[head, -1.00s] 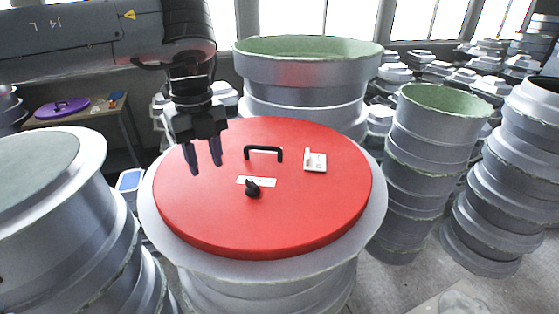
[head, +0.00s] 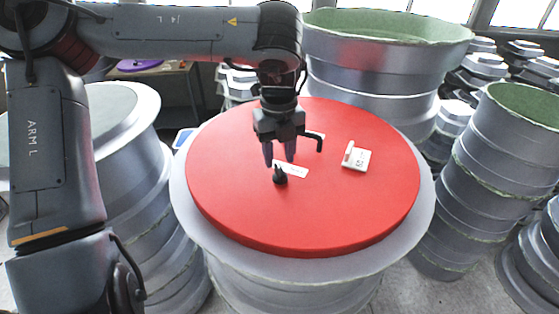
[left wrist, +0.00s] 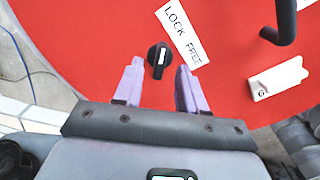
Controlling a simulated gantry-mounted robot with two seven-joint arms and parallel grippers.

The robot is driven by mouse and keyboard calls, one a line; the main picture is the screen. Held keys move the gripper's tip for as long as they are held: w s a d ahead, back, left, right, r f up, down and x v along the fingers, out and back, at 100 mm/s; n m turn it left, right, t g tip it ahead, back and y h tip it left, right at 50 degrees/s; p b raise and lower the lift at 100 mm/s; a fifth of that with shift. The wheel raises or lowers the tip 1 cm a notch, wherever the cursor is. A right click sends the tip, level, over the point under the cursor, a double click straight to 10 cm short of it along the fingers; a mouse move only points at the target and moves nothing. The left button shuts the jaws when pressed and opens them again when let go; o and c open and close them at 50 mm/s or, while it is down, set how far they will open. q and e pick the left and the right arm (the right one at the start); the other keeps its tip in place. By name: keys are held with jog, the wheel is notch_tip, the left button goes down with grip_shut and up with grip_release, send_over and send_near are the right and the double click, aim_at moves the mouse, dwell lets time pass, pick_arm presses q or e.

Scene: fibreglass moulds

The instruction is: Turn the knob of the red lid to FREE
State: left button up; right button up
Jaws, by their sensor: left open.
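The red lid (head: 235,205) lies on a grey round mould. Its black knob (head: 280,175) stands near the middle, beside a white label (head: 293,170). In the left wrist view the label (left wrist: 181,33) reads LOCK and FREE, and the knob (left wrist: 158,58) has a white line running lengthwise, close to upright in the picture. My left gripper (head: 279,160) is open and empty, above the lid just behind the knob. In the left wrist view the knob appears between and just beyond the fingertips (left wrist: 160,68); I see no contact. My right gripper is out of view.
A black handle (head: 314,137) stands on the lid, partly hidden by my left gripper. A white block (head: 356,158) sits on the lid to the right. Grey moulds (head: 375,75) stand close around. A purple lid (head: 140,65) lies on a table at the back left.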

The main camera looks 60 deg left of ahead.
aim_at(279, 168)
pick_arm(q)
jog(key=shift+f, duration=1.5)
jog(key=shift+c, duration=0.4)
grip_shut()
